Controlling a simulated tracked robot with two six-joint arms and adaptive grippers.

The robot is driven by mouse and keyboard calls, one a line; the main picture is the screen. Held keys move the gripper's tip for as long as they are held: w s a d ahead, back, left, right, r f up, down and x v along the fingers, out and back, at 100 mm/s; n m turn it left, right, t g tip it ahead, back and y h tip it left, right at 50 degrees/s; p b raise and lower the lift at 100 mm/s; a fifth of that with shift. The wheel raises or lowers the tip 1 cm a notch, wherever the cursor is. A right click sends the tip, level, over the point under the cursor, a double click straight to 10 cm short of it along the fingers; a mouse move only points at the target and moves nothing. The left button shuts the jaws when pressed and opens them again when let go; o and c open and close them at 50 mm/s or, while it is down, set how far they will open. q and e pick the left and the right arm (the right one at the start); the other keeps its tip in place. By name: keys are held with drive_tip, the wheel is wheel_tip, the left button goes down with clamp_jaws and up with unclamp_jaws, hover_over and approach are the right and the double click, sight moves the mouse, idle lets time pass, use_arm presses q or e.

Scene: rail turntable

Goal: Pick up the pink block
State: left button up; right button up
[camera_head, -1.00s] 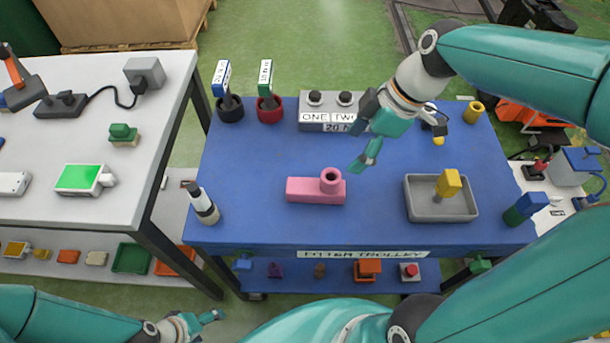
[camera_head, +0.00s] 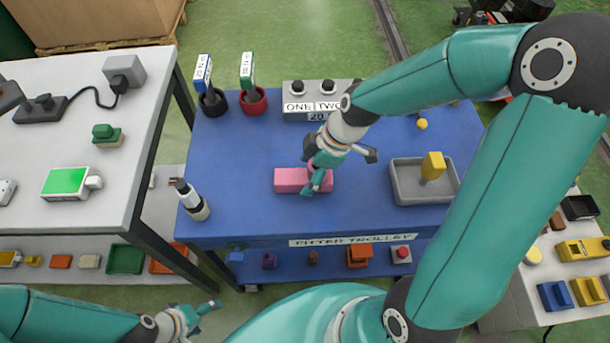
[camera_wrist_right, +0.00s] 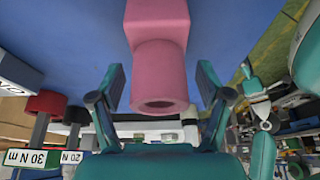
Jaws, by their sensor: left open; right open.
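The pink block (camera_head: 290,181) lies on the blue trolley top (camera_head: 235,150). It is a long bar with an upright hollow cylinder at its right end, which my right gripper mostly hides in the head view. In the right wrist view the pink block (camera_wrist_right: 160,60) shows its cylinder and open end between my two spread fingers, with a gap on each side. My right gripper (camera_head: 340,172) is open and empty above the cylinder end; it also shows in the wrist view (camera_wrist_right: 160,78). My left gripper (camera_head: 203,314) is open and empty at lower left, away from the block.
A grey tray (camera_head: 400,192) with a yellow-topped piece (camera_head: 432,166) sits right of the block. A black-and-white bottle (camera_head: 194,204) stands at the left front corner. Behind are a labelled grey box (camera_head: 318,100) and two cups (camera_head: 252,104) holding tools. Blue surface left of the block is clear.

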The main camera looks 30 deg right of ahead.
drive_tip(key=shift+x, duration=1)
drive_tip(key=shift+r, duration=0.1)
drive_tip(key=shift+c, duration=0.2)
clamp_jaws()
drive_tip(key=shift+r, duration=0.1)
